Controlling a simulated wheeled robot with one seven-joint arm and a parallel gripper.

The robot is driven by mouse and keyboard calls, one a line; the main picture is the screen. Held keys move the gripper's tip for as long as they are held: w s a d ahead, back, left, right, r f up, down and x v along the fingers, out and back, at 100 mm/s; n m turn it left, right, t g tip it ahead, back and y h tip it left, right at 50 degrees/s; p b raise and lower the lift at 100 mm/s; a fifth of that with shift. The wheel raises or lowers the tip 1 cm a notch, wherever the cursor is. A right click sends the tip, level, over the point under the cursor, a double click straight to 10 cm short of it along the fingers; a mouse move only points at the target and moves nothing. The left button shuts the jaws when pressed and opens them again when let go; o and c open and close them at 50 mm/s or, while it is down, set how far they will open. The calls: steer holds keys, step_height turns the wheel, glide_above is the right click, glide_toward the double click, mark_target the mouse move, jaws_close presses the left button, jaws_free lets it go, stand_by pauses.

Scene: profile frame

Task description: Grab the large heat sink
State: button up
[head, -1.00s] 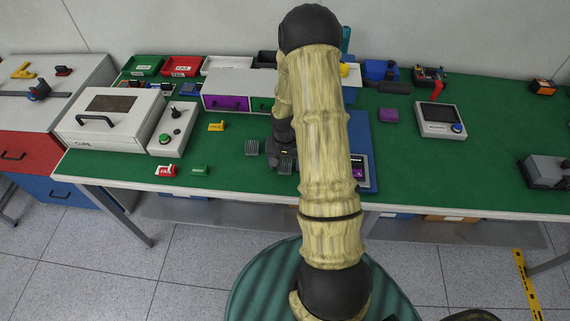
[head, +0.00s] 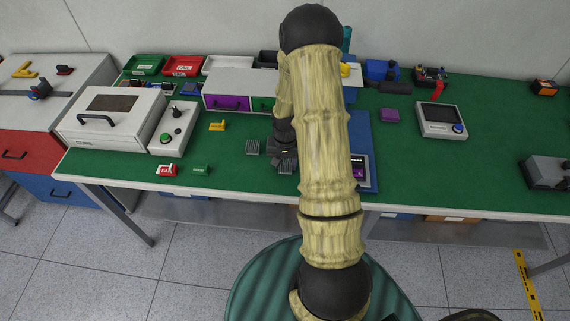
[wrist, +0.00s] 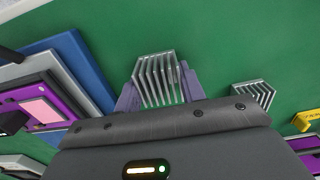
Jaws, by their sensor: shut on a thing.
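The large heat sink (wrist: 158,80) is a silver finned block between the two purple fingers of my gripper (wrist: 160,92) in the wrist view. My gripper is shut on it, with a finger at each side. In the head view the large heat sink (head: 287,165) shows just below my gripper (head: 286,158), partly hidden by the gripper and arm. A smaller finned heat sink (wrist: 254,95) stands apart to the right in the wrist view. It also shows left of my gripper in the head view (head: 253,147). Whether the held heat sink touches the table is unclear.
The green table (head: 230,180) is clear around the heat sinks. A blue mat with a purple device (head: 360,168) lies to the right. Yellow (head: 217,126), green (head: 202,169) and red (head: 167,170) tags lie to the left. Drawers (head: 236,92) stand behind.

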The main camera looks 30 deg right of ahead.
mark_target(285, 160)
steer(key=shift+r, duration=0.1)
step_height(285, 160, up, 10)
steer(key=shift+f+b, duration=0.1)
steer(key=shift+b, duration=0.3)
